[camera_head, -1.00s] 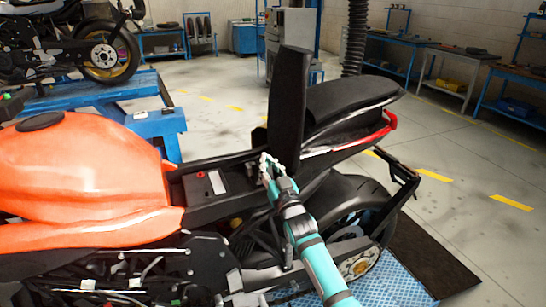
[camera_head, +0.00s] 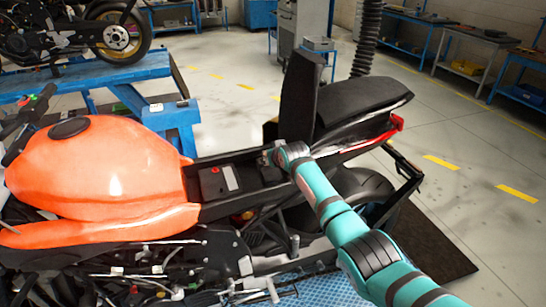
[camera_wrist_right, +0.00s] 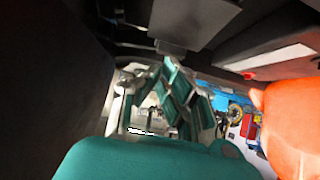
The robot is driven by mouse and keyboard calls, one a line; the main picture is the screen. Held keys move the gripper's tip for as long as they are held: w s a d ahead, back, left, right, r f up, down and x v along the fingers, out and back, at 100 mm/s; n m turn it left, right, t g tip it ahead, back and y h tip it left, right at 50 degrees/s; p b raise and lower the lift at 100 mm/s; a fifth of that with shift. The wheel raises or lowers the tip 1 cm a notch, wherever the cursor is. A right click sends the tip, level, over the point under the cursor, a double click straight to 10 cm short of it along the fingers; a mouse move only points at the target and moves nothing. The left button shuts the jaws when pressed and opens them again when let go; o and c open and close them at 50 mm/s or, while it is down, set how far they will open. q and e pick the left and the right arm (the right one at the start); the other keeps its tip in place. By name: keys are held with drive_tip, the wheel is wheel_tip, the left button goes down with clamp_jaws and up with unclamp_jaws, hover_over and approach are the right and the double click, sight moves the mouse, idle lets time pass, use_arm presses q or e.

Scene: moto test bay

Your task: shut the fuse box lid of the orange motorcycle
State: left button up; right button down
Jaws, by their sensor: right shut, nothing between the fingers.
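The orange motorcycle (camera_head: 95,170) stands with its seat panel (camera_head: 299,95) raised upright, and its under-seat bay is open. My right gripper (camera_head: 274,157) reaches into that bay, just in front of the raised seat panel; my own wrist partly covers it. In the right wrist view its fingers (camera_wrist_right: 168,100) are shut with nothing between them. A dark grey flap (camera_wrist_right: 195,20) shows above the fingertips there. It may be the fuse box lid, but I cannot tell its angle or whether the gripper touches it. My left gripper is out of view.
A black box with a red and white label (camera_head: 219,180) sits in the bay beside the gripper, towards the tank. The tail section (camera_head: 360,105) is behind the raised panel. A blue lift (camera_head: 170,115) with another motorcycle (camera_head: 65,35) stands behind.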

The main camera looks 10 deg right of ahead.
drive_tip(key=shift+w+f+g, duration=0.2)
drive_tip(key=shift+f+g, duration=0.05)
drive_tip(key=shift+g, duration=0.05)
drive_tip(key=shift+w+f+b, duration=0.1)
drive_tip(key=shift+f+b, duration=0.15)
drive_tip(key=shift+b, duration=0.15)
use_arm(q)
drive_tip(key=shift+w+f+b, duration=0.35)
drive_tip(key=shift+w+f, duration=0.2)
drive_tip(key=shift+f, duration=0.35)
use_arm(e)
drive_tip(key=shift+w+a+f, duration=0.1)
drive_tip(key=shift+w+f, duration=0.05)
drive_tip(key=shift+w, duration=0.05)
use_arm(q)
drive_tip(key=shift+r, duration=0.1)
